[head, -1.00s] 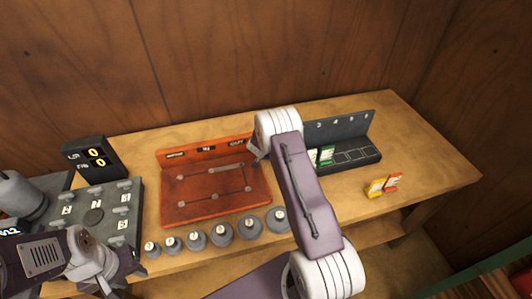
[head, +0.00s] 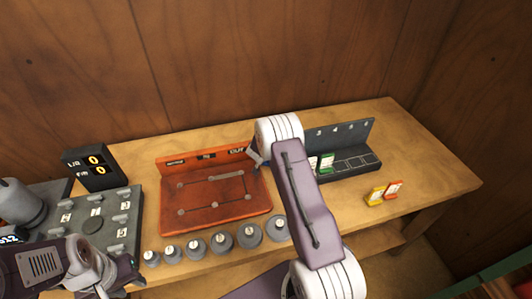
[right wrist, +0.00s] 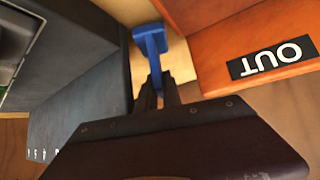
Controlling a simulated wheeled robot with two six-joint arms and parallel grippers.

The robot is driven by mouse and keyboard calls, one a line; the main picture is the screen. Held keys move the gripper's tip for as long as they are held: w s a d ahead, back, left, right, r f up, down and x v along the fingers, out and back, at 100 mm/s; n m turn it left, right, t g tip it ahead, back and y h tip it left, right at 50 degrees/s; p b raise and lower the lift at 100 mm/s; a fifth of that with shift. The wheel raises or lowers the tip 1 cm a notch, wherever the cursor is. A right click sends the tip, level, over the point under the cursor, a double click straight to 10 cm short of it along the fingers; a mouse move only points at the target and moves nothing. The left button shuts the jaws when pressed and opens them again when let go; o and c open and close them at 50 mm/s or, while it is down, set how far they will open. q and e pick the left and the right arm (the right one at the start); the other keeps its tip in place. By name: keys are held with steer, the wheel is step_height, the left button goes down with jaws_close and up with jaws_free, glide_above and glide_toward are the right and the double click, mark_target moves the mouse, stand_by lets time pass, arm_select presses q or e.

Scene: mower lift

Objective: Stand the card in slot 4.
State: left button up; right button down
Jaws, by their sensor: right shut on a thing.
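The orange board (head: 215,208) marked OUT lies left of the rack. Several grey knobbed weights (head: 222,238) line the front edge. A grey panel (head: 120,235) and display (head: 92,166) stand left.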

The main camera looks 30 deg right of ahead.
step_height(320, 180, up, 27)
steer(key=p, duration=1.4)
